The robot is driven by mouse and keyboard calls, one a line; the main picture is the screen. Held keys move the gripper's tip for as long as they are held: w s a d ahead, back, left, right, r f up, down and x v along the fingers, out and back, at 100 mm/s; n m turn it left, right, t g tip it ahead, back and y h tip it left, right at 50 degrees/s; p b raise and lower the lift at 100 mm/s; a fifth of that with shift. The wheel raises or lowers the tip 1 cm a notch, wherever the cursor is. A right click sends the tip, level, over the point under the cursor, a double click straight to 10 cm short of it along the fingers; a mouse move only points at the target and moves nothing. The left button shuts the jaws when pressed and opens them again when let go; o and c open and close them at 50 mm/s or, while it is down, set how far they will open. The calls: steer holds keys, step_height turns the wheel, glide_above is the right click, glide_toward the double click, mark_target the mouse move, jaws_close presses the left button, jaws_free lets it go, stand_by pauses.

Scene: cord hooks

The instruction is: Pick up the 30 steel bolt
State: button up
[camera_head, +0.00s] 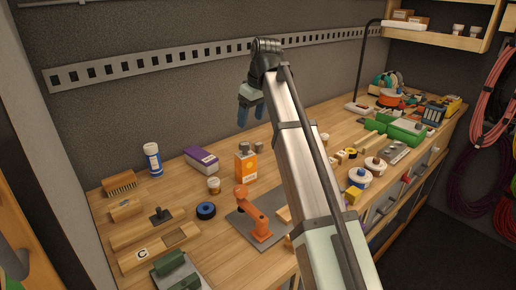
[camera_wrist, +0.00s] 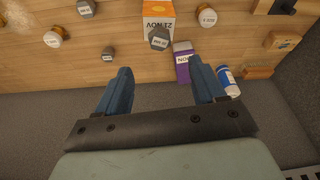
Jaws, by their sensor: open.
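Several grey hex-headed steel pieces with white labels stand on the bench in the wrist view: one beside the orange box (camera_wrist: 158,39), a smaller one left of it (camera_wrist: 108,53), and one near the top edge (camera_wrist: 85,9). Their labels are too small to tell surely which is 30. In the head view two grey tops show behind the orange box, a left one (camera_head: 244,147) and a right one (camera_head: 258,146). My gripper (camera_head: 251,113) is open and empty, above the back of the bench. In the wrist view its blue fingers (camera_wrist: 162,85) are spread wide, apart from all pieces.
An orange box (camera_head: 246,167), a purple box (camera_head: 201,159) and a blue-white bottle (camera_head: 153,159) stand nearby. A small labelled jar (camera_head: 214,185) stands in front. A slotted metal rail (camera_head: 150,63) runs along the back wall. My arm hides the middle of the bench.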

steer(key=m+g+h, duration=0.2)
steer(key=m, duration=0.8)
glide_above(259, 144)
step_height(259, 144, down, 10)
steer(key=r, duration=0.1)
steer(key=m, duration=1)
step_height(259, 144, down, 14)
steer(key=shift+w+a+f, duration=0.1)
steer(key=c, duration=1.1)
